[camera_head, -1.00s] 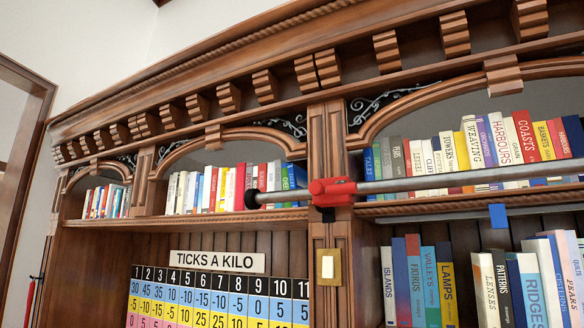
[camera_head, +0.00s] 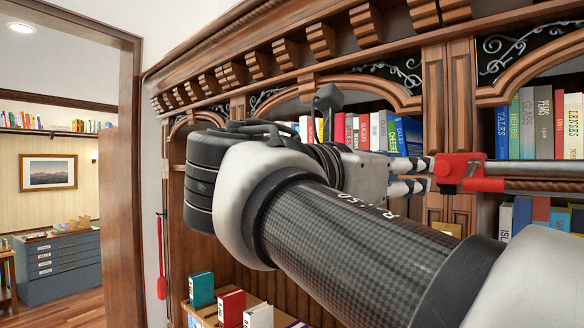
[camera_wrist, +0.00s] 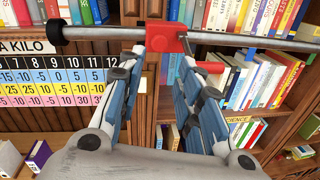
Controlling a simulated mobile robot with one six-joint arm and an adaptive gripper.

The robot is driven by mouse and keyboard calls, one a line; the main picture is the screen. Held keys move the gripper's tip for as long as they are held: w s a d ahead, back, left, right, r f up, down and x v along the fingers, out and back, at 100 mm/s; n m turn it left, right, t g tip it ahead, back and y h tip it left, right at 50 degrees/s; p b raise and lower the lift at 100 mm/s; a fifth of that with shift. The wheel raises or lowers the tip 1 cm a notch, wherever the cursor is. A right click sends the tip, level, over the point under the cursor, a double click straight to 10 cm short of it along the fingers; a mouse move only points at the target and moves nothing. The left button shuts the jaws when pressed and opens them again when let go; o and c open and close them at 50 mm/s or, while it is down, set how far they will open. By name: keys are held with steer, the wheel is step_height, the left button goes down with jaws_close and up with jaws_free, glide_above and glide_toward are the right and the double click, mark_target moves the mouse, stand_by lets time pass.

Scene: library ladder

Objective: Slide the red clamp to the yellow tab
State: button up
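The red clamp (camera_head: 458,170) sits on the grey rail (camera_head: 530,172), in front of the wooden pillar between two bookshelf bays. In the wrist view the clamp (camera_wrist: 164,37) is at the top centre, with a red knob or lever (camera_wrist: 208,67) at its lower right. My gripper (camera_wrist: 163,54) is open, its two fingers apart and pointing at the clamp. In the head view my gripper (camera_head: 428,175) is just left of the clamp; I cannot tell whether the fingertips touch it. I see no yellow tab that I can identify in either view.
The rail's black end stop (camera_wrist: 54,32) is left of the clamp. Books fill shelves behind and below the rail. A number chart (camera_wrist: 50,78) hangs at left. A doorway opens to another room with a grey-blue drawer cabinet (camera_head: 60,267).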

mark_target(440, 170)
steer(key=p+x, duration=0.1)
steer(key=x, duration=1.1)
jaws_close()
